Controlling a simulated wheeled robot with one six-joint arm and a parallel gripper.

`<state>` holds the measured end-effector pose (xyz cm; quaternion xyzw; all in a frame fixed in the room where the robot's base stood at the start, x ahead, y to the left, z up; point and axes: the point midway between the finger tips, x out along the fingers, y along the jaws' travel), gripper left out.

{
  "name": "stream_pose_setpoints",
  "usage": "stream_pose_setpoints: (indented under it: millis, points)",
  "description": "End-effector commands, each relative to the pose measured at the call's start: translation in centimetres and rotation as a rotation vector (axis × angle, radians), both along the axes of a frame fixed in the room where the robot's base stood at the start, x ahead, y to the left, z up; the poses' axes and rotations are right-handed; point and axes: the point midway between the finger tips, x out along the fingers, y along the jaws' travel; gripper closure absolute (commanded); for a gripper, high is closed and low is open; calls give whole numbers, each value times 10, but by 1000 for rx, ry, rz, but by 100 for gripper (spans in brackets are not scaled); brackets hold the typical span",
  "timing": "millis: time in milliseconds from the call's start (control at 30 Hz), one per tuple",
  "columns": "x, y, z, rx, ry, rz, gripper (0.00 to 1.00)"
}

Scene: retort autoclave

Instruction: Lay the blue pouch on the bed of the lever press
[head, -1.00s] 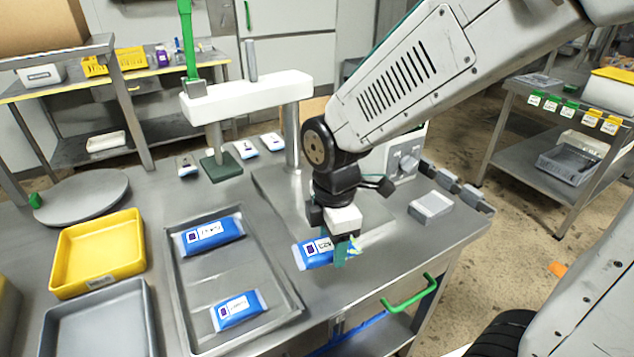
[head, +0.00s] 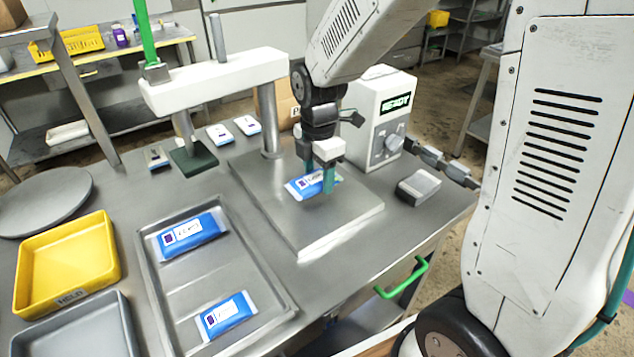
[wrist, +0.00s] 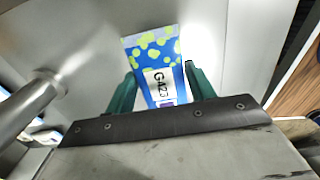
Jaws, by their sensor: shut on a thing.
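The blue pouch (head: 302,187) is between the fingers of my gripper (head: 319,178), over the middle of the grey metal bed (head: 305,222) of the lever press (head: 215,80). Whether its underside touches the bed I cannot tell. In the wrist view the pouch (wrist: 158,55), with a white label reading G423 and a green-spotted end, sits between two green fingers (wrist: 160,84). The press has a white beam, a green lever (head: 145,35) and a dark green pad (head: 194,158) left of the bed.
A grey tray (head: 150,270) holds two more blue pouches (head: 190,235). A yellow bin (head: 65,262) stands left. A white box with a READY display (head: 382,110) and a small grey block (head: 418,186) stand right of the bed. Small packets (head: 220,134) lie behind the pad.

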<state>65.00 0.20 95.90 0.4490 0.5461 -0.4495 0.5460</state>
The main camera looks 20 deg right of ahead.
Motion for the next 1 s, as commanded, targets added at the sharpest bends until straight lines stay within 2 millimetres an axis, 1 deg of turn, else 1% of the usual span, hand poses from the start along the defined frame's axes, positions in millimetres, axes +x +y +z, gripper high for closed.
stream_pose_setpoints:
  millis: [33,100,200,433,833,867,900,933,1000]
  points:
    - [5,-3,-1,0,0,-1,70]
    - [9,-4,-1,0,0,0,70]
    - [10,-5,-5,0,2,2,70]
    - [10,-4,-35,-1,3,3,70]
    - [10,-3,-40,0,1,2,70]
    - [10,-4,-40,0,0,2,38]
    - [10,-4,-40,0,0,2,27]
    - [10,-4,-40,0,0,2,24]
    - [10,-4,-40,0,0,2,24]
